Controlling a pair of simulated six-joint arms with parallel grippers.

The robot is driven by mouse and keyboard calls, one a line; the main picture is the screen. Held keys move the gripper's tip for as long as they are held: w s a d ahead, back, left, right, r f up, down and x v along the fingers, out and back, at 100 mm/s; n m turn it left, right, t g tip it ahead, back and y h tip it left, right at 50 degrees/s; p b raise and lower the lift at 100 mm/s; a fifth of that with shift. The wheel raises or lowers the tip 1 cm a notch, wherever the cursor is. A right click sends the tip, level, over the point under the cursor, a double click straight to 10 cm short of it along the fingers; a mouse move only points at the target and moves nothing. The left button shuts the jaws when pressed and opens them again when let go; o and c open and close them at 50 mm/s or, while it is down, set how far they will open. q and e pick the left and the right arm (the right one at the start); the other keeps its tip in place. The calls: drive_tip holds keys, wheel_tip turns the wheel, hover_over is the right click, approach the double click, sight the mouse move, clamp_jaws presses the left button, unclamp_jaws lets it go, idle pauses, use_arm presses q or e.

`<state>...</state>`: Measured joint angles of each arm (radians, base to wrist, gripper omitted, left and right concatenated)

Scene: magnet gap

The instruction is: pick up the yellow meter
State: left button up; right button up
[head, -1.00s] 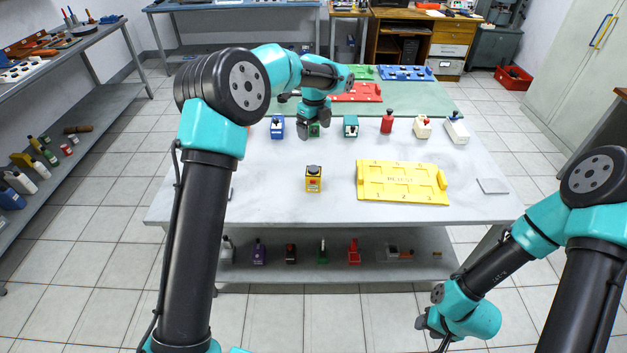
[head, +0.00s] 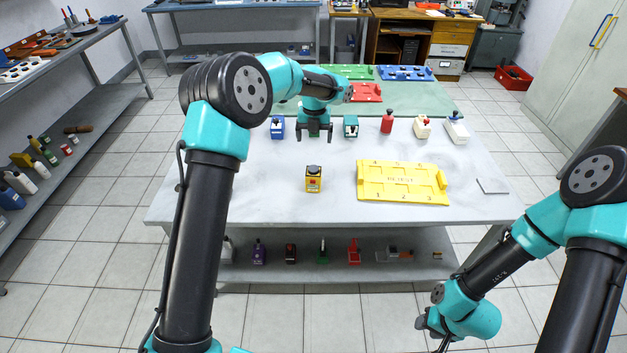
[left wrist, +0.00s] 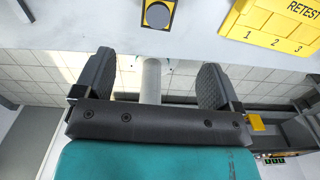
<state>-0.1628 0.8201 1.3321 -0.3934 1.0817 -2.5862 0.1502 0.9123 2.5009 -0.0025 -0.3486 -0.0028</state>
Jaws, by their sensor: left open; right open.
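The yellow meter (head: 313,179) is a small yellow block with a dark top, standing upright on the white table left of the yellow tray. It also shows at the top edge of the left wrist view (left wrist: 158,13), partly cut off. My left gripper (head: 314,137) is open and empty, pointing down above the table behind the meter and apart from it. Its two fingers (left wrist: 152,80) are spread wide in the left wrist view. My right gripper (head: 427,325) is low in front of the table at the right, far from the meter, with its fingers barely visible.
A yellow tray (head: 403,183) with numbered places lies right of the meter. A grey square (head: 493,186) lies at the table's right. A blue block (head: 277,127), a teal block (head: 351,127), a red bottle (head: 387,121) and white items stand in a row behind. Table (head: 255,200) around the meter is clear.

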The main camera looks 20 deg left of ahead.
sight(314, 167)
use_arm(q)
wheel_tip(314, 167, down, 12)
drive_tip(key=shift+f, duration=0.1)
idle(0.5)
drive_tip(key=shift+s+f, duration=0.1)
drive_tip(key=shift+f, duration=2.45)
drive_tip(key=shift+c, duration=0.4)
drive_tip(key=c, duration=1)
drive_tip(key=shift+r, duration=0.1)
